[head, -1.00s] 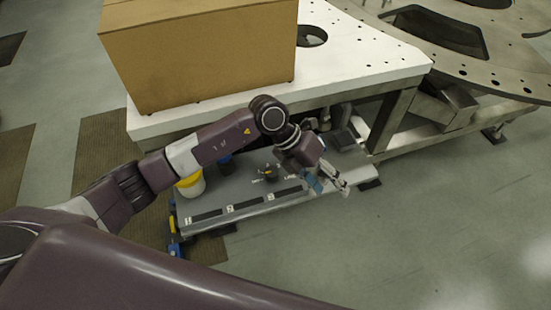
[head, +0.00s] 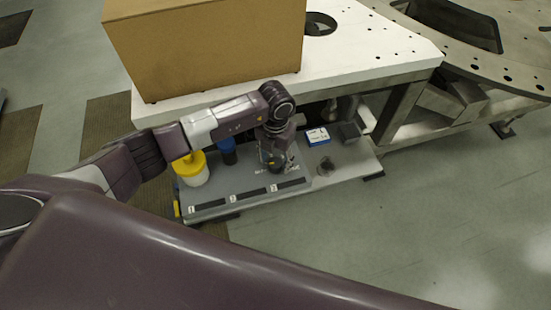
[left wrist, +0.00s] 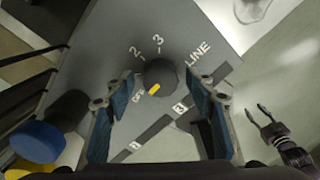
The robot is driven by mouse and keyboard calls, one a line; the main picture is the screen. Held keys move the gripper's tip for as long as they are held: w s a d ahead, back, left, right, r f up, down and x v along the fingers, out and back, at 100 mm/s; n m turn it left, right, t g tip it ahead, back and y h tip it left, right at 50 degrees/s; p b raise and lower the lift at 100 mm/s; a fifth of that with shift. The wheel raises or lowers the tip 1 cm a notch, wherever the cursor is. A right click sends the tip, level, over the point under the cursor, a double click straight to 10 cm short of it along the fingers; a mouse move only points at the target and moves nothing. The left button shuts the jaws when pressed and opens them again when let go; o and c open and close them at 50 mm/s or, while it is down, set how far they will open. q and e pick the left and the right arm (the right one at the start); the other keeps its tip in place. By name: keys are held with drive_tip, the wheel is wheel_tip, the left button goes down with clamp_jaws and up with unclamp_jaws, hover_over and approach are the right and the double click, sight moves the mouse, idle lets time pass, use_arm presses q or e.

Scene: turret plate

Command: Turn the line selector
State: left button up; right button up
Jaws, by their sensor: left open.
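The line selector is a round dark knob (left wrist: 160,76) with a yellow pointer mark on a grey panel (left wrist: 100,40). The pointer mark lies at the knob's lower edge in the left wrist view, slanting toward the OFF label. Labels 2, 3 and LINE stand around its far side. My left gripper (left wrist: 155,84) is open, with one blue-padded finger on each side of the knob; contact cannot be made out. In the head view the left gripper (head: 276,158) is over the knob, partly hiding it. My right gripper (left wrist: 262,115) shows open at the right of the left wrist view, away from the knob.
A yellow-lidded white container (head: 192,170) and a blue-topped item (head: 227,152) stand left of the knob. A blue and white box (head: 317,136) is to the right. A white table (head: 380,50) with a cardboard box (head: 205,45) overhangs behind. Open floor lies to the right.

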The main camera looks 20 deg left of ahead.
use_arm(q)
drive_tip(key=shift+f, duration=0.1)
drive_tip(key=c, duration=1.2)
drive_tip(key=shift+o, duration=0.2)
drive_tip(key=shift+f+m+b, duration=0.2)
drive_tip(key=shift+m+b, duration=0.7)
drive_tip(key=shift+b, duration=0.15)
drive_tip(key=m+b, duration=0.3)
drive_tip(key=shift+r+m+b, duration=0.15)
drive_tip(key=shift+m+b, duration=1.75)
drive_tip(key=shift+m, duration=0.1)
drive_tip(key=o, duration=1.2)
drive_tip(key=shift+c, duration=0.2)
